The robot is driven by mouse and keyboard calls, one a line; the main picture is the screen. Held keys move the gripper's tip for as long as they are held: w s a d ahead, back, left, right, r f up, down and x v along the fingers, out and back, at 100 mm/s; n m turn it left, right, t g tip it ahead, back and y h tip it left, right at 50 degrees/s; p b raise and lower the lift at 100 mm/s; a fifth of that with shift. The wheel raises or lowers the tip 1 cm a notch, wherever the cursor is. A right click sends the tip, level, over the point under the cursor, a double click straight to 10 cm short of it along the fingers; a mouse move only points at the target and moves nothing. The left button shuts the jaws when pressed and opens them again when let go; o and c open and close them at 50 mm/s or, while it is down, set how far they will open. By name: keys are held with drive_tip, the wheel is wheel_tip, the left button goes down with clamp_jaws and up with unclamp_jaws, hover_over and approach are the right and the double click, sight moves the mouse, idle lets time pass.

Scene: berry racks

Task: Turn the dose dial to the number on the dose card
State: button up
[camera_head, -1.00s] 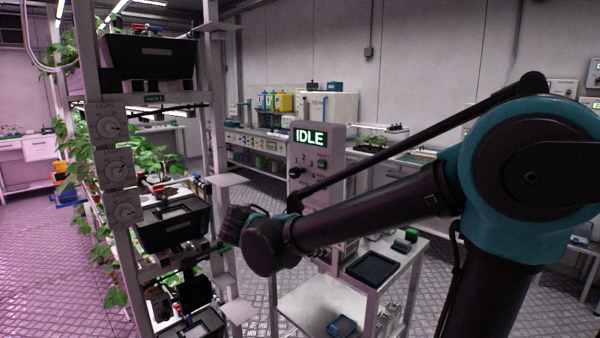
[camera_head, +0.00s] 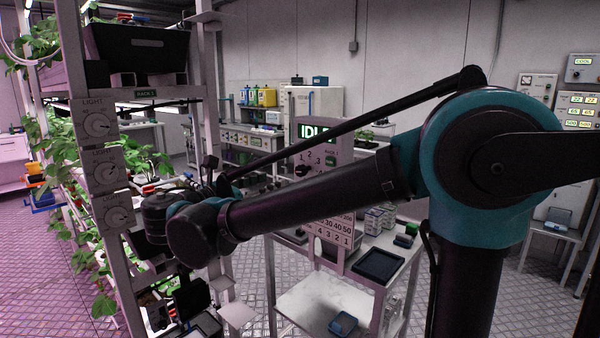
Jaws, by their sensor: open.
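Lower on the panel, below my forearm, is a printed number chart (camera_head: 335,230). I cannot make out a dose card for certain. My gripper (camera_head: 207,172) is left of the panel, near the rack, mostly hidden behind my wrist. It is open and clear of the dial.
A plant rack with several light dials (camera_head: 98,124) and black bins (camera_head: 138,50) stands close on the left. A white cart (camera_head: 330,295) with a dark tray (camera_head: 379,264) stands below the panel. Benches line the back wall.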

drive_tip(key=x, duration=1.2)
drive_tip(key=shift+w+d, duration=0.1)
drive_tip(key=shift+d, duration=0.05)
drive_tip(key=shift+c, duration=0.3)
clamp_jaws()
